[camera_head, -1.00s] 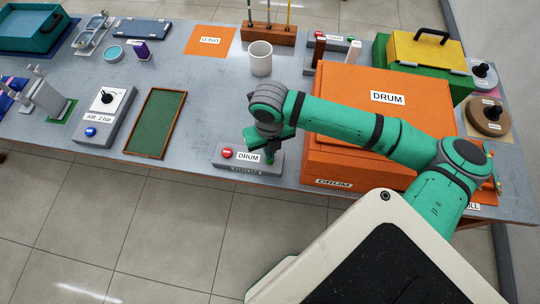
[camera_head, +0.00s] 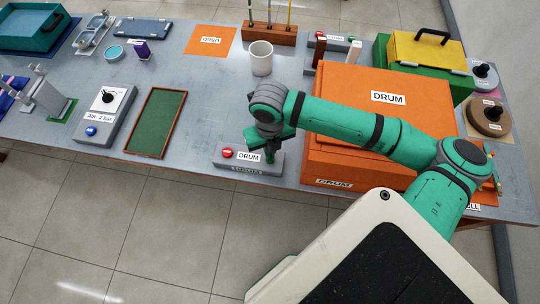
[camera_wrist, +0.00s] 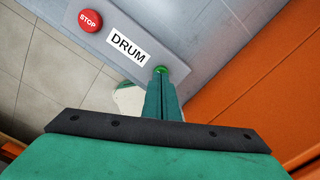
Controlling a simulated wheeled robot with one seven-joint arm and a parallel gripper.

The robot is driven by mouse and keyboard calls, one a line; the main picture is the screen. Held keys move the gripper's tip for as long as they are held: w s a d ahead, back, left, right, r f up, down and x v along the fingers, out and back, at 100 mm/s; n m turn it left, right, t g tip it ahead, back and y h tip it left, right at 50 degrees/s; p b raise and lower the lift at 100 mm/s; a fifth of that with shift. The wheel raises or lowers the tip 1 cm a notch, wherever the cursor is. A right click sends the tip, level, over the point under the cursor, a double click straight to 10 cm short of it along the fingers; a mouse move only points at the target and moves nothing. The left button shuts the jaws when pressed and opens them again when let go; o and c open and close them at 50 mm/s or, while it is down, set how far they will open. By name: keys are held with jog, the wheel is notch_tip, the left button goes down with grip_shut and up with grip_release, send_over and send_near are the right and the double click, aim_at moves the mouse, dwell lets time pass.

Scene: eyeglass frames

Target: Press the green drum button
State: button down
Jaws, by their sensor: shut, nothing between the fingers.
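The grey drum button box (camera_head: 232,162) stands at the front edge of the table, left of the orange drum. It carries a red STOP button (camera_head: 227,153) and a DRUM label; both show in the wrist view, the red button (camera_wrist: 90,20) at upper left. The green button (camera_wrist: 160,70) shows in the wrist view as a small green rim at my fingertips. My gripper (camera_wrist: 160,78) is shut and empty, pointing down at the green button. The fingertips overlap the button and seem to touch it; how far it is pressed is hidden. In the head view my gripper (camera_head: 269,157) hides the button.
The orange drum box (camera_head: 345,155) stands close to the right of my gripper. A green tray (camera_head: 155,122) and the air regulator box (camera_head: 104,115) lie to the left. A white cup (camera_head: 260,58) stands behind. The table between tray and button box is clear.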

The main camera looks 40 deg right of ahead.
jog(key=shift+s+d+f, duration=0.1)
jog(key=shift+s+f, duration=0.05)
jog(key=shift+f, duration=0.1)
jog(key=shift+w+f, duration=0.2)
jog(key=shift+f, duration=0.4)
dwell(0.8)
jog(key=shift+s, duration=0.1)
jog(key=shift+r, duration=2.85)
